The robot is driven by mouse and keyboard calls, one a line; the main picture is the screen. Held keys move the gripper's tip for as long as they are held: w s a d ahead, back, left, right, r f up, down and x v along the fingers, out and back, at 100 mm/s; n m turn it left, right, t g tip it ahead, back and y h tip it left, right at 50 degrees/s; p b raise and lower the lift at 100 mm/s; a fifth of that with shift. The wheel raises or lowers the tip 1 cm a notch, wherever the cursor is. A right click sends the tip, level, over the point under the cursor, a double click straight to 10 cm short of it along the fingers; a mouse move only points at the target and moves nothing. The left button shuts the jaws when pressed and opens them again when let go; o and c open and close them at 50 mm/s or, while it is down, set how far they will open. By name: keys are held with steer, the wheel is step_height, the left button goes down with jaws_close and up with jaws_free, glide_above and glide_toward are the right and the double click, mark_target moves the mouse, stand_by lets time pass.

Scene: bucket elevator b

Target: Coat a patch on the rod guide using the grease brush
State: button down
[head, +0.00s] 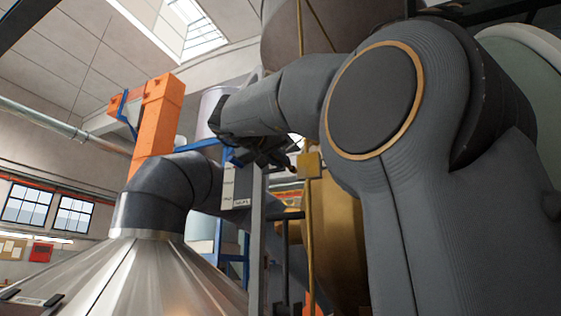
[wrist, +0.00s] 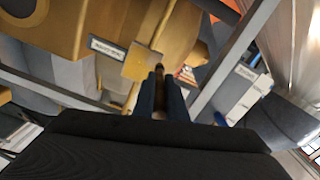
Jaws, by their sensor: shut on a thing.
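The rod guide looks to be the small yellow block (head: 310,165) on a thin vertical yellow rod; it also shows in the wrist view (wrist: 139,62), just ahead of my fingers. My gripper (head: 278,156) is to the left of the block in the head view, at about its height. In the wrist view my gripper (wrist: 160,98) is shut on the grease brush (wrist: 158,88), a brown handle between the two dark fingers. The brush's far end points toward the block's lower right corner. I cannot tell whether it touches. Its bristles are too small to make out.
A grey upright post (head: 257,200) with labelled plates stands close behind my gripper. A silver cone hood (head: 140,270) with a dark elbow pipe (head: 160,185) and an orange duct (head: 158,115) stand left. A large golden tank (head: 340,235) is behind the rod.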

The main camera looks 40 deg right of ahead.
steer(key=shift+x, duration=1.05)
steer(key=shift+s, duration=0.15)
stand_by(1.6)
steer(key=shift+v, duration=2.9)
steer(key=shift+a, duration=0.2)
